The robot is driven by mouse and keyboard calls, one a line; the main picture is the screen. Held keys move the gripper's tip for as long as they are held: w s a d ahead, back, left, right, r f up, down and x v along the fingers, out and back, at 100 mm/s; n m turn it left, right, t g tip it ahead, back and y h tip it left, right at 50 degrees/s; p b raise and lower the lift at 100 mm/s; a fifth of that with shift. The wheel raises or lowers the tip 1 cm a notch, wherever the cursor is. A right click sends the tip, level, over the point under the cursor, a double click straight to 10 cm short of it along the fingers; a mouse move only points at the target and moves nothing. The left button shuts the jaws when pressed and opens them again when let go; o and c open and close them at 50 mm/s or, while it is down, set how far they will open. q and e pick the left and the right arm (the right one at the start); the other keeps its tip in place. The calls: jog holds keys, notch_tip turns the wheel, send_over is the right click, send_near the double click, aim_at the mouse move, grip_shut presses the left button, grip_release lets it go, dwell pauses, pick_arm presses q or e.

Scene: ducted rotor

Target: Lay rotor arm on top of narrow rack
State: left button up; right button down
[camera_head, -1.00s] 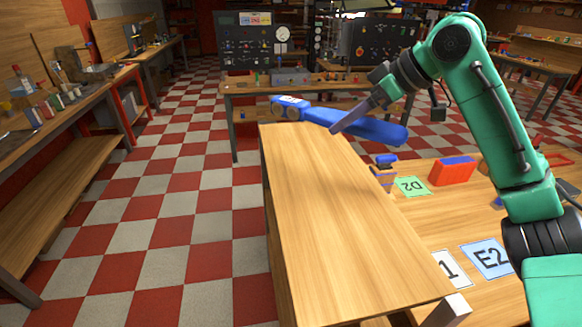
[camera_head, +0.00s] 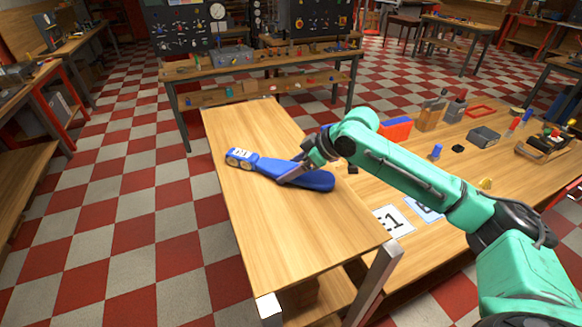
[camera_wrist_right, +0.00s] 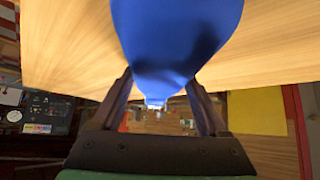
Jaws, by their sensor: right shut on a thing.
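The rotor arm (camera_head: 318,181) is long and blue, with a rounded broad end at the right and a hub end with round parts and a white label at the left. It lies roughly level over the top of the narrow rack (camera_head: 265,235), a tall light-wood stand; I cannot tell whether it touches the top. My right gripper (camera_head: 284,180) is shut on the rotor arm near its middle. In the right wrist view the blue rotor arm (camera_wrist_right: 175,35) passes between the two fingers, with the wood top behind it. My left gripper is not in view.
A lower wooden table (camera_head: 400,180) right of the rack holds a red-orange box (camera_head: 396,131), a grey container (camera_head: 483,137), a wooden block (camera_head: 430,116) and label cards (camera_head: 393,221). The near part of the rack top is bare. A workbench (camera_head: 260,68) stands behind.

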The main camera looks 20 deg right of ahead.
grip_release()
jog(key=shift+a, duration=0.15)
jog(key=shift+s+d+r, duration=0.1)
jog(key=shift+d+r, duration=0.05)
jog(key=shift+d, duration=0.15)
jog(key=b+v, duration=0.2)
jog(key=v, duration=0.9)
jog(key=shift+b, duration=0.4)
jog(key=shift+s+r, duration=0.15)
jog(key=shift+r, duration=0.05)
